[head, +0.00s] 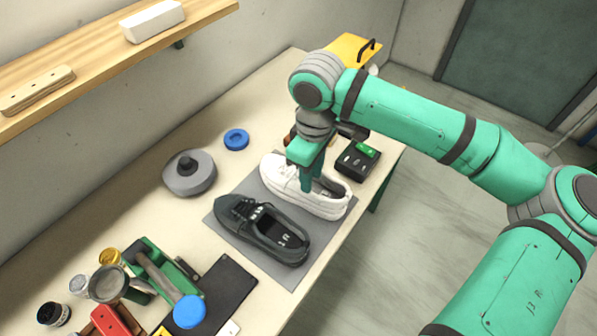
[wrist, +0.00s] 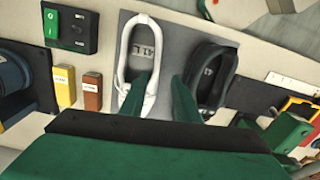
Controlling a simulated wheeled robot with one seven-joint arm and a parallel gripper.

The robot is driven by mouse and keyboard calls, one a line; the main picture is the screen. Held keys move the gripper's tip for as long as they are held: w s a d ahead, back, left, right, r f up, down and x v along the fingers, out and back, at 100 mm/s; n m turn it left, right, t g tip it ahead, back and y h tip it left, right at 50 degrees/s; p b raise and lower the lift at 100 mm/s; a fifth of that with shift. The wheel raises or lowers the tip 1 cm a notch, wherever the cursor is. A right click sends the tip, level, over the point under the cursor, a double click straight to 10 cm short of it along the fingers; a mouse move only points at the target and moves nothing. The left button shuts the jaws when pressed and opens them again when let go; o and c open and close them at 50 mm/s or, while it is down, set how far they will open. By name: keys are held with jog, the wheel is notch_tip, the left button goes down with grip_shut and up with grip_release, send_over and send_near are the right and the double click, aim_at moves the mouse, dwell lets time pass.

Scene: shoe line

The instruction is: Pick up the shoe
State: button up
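A white shoe (head: 296,200) and a dark grey shoe (head: 236,213) stand side by side on a grey mat (head: 290,277). My gripper (head: 312,184) points down over the opening of the white shoe. In the wrist view, its two green fingers (wrist: 163,90) are apart. One finger shows over the opening of the white shoe (wrist: 124,48), the other in the gap beside the dark shoe (wrist: 229,70). The white shoe's side wall shows between them. I cannot tell whether the fingers touch it.
A grey round object (head: 189,173) and a blue ring (head: 236,139) lie towards the wall. Tools and jars crowd the near left. A wooden shelf (head: 100,52) runs above.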

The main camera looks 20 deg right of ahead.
aim_at(312, 194)
notch_tip(312, 194, down, 4)
jog(key=shift+w+f, duration=0.15)
jog(key=shift+f, duration=0.1)
jog(key=shift+d+f, duration=0.2)
jog(key=shift+f, duration=2.65)
grip_shut()
